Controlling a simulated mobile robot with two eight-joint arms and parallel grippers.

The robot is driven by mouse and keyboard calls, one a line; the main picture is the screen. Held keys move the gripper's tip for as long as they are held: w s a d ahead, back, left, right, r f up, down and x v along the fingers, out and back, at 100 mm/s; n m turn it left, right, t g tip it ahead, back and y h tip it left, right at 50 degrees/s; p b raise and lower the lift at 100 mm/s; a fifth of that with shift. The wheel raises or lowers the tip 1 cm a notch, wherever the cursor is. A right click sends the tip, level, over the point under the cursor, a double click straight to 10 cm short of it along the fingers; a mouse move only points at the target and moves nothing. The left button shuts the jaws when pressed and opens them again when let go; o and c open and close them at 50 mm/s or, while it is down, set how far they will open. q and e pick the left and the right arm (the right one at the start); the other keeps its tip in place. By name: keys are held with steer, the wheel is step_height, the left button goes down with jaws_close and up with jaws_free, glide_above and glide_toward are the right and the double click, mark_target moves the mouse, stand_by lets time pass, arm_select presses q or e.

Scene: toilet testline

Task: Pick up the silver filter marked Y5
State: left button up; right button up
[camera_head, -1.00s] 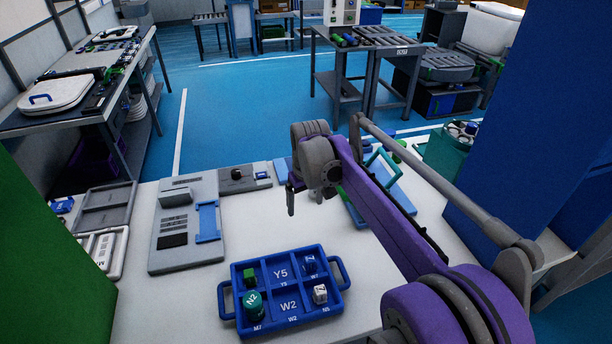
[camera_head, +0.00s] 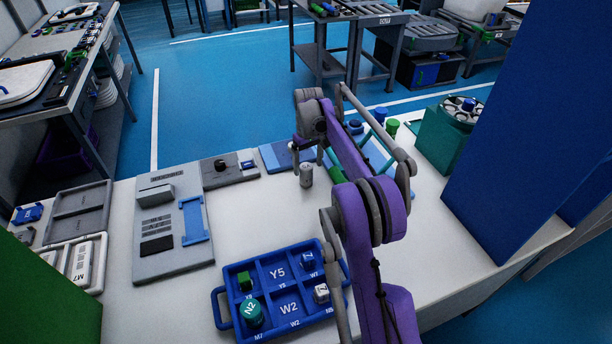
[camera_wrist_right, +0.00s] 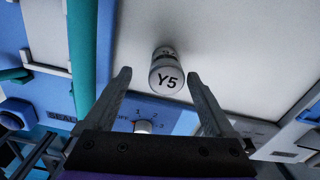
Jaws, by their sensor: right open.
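The silver filter marked Y5 (camera_head: 306,176) stands on the white table, beyond the blue tray. In the right wrist view the filter (camera_wrist_right: 167,77) shows its round Y5 face, ahead of and between the fingertips. My right gripper (camera_head: 305,155) is open, close to the filter on its far side. In the right wrist view both fingers of the gripper (camera_wrist_right: 158,76) are spread with nothing between their pads. The blue tray (camera_head: 219,311) has an empty compartment labelled Y5. My left gripper is not in view.
Other tray compartments hold a green cube, a teal N2 cylinder (camera_head: 251,313), a blue part and a white cube (camera_head: 321,293). A grey panel fixture (camera_head: 172,262) stands left. A blue fixture with a dial (camera_wrist_right: 142,127) is near the fingers. A tall blue block (camera_head: 520,130) stands right.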

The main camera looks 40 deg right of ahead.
mark_target(306, 176)
steer(key=f, duration=0.5)
steer(key=shift+a+f, duration=0.1)
steer(key=shift+a, duration=0.3)
jaws_close()
